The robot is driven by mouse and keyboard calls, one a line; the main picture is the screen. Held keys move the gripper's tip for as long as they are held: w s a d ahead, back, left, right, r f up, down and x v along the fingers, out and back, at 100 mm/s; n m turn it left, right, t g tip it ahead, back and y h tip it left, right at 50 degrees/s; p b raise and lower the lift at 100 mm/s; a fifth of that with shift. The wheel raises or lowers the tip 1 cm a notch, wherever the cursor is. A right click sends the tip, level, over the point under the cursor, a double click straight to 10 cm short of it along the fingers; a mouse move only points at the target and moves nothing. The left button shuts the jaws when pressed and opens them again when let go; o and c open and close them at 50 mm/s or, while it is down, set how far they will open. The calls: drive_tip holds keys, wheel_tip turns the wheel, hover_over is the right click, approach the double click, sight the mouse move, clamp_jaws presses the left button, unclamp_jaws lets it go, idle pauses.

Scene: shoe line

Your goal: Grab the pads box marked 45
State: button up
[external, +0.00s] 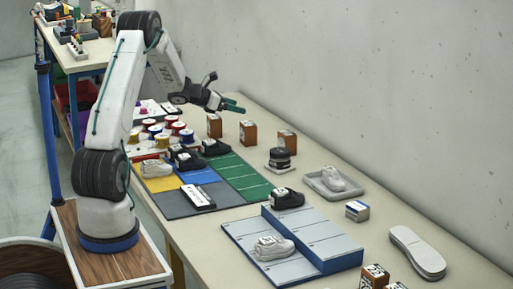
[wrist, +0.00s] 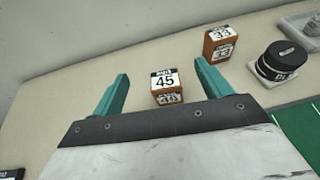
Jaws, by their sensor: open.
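The pads box marked 45 (wrist: 165,81) is a small brown box with a white label on top and a black "PADS" band. In the wrist view it sits on the table below and between my two teal fingers, with a gap on each side. My gripper (wrist: 161,69) is open and empty. In the external view my gripper (external: 236,104) is above the table, over the row of brown boxes. The middle box (external: 248,133) there appears to be the 45 one; its label is too small to read.
A brown box marked 33 (wrist: 219,43) stands to the right, with a round black tin (wrist: 281,62) beside it. Another brown box (external: 214,125) stands left of the middle one. Green mats (external: 245,178) and spools lie nearer; the wall is behind.

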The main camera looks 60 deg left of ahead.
approach(253, 129)
drive_tip(key=w+a+f, duration=0.2)
drive_tip(key=w, duration=0.1)
drive_tip(key=shift+w+a+f, duration=0.15)
drive_tip(key=shift+w+a, duration=0.05)
drive_tip(key=x, duration=0.7)
drive_tip(key=shift+w+a+f, duration=0.1)
drive_tip(key=shift+w+f, duration=0.05)
drive_tip(key=shift+w, duration=0.2)
drive_tip(key=c, duration=1.1)
